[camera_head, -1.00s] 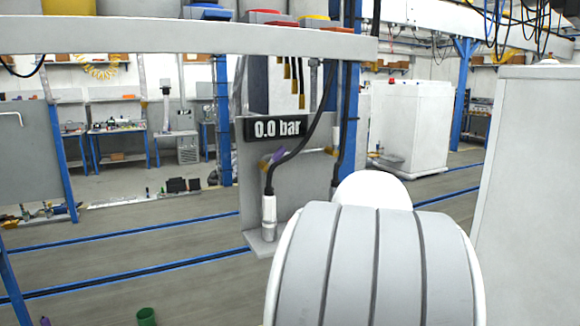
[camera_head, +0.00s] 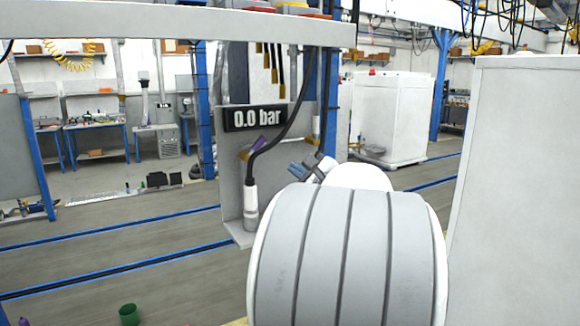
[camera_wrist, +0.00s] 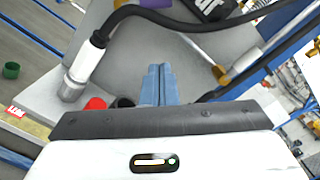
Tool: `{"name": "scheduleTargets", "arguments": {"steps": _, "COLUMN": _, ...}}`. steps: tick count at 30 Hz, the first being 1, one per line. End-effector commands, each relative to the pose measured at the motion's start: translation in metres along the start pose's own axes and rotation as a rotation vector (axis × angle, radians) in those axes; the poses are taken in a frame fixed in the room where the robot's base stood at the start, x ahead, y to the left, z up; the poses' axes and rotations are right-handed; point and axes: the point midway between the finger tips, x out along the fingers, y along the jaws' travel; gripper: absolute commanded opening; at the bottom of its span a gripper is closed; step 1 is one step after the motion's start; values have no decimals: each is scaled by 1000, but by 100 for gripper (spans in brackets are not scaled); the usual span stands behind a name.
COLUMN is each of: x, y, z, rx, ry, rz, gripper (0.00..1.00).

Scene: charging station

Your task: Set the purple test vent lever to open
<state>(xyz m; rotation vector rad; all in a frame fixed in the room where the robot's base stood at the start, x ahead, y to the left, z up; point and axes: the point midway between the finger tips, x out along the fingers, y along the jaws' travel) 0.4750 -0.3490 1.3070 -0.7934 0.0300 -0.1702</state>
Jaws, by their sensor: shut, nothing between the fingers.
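The purple lever (camera_head: 258,145) sits on the grey panel (camera_head: 233,185) below the display reading 0.0 bar (camera_head: 255,117), partly behind a black hose. Its handle slants up to the right. A purple part (camera_wrist: 156,3) shows at the top edge of the wrist view. My gripper (camera_head: 298,171) is to the right of the lever and a little lower, apart from it in the picture. Its blue fingers (camera_wrist: 158,84) are together and empty in the wrist view, pointing towards the panel and the hose.
The black hose (camera_head: 290,133) curves down to a white connector (camera_head: 250,203), which also shows in the wrist view (camera_wrist: 86,57). A red round part (camera_wrist: 95,103) lies beside my fingers. A large white cabinet (camera_head: 515,190) stands at the right. A green cup (camera_head: 128,314) is low at the left.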

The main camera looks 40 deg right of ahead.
Motion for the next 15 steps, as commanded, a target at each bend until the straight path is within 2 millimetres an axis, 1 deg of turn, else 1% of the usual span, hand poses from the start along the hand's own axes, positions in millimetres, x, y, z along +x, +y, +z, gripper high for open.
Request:
{"name": "scheduleTargets", "arguments": {"steps": 1, "x": 12, "y": -1, "z": 2, "rx": 3, "ry": -1, "rz": 4, "gripper": 0}}
{"name": "scheduleTargets", "arguments": {"steps": 3, "x": 27, "y": -1, "z": 2, "rx": 1, "ry": -1, "rz": 5, "gripper": 0}}
{"name": "scheduleTargets", "arguments": {"steps": 10, "x": 76, "y": -1, "z": 2, "rx": 1, "ry": 0, "rz": 4, "gripper": 0}}
{"name": "scheduleTargets", "arguments": {"steps": 11, "x": 79, "y": -1, "z": 5, "rx": 1, "ry": 0, "rz": 3, "gripper": 0}}
{"name": "scheduleTargets", "arguments": {"steps": 12, "x": 79, "y": -2, "z": 15, "rx": -2, "ry": -2, "rz": 3, "gripper": 0}}
{"name": "scheduleTargets", "arguments": {"steps": 15, "x": 81, "y": -2, "z": 27, "rx": -1, "ry": 0, "rz": 2, "gripper": 0}}
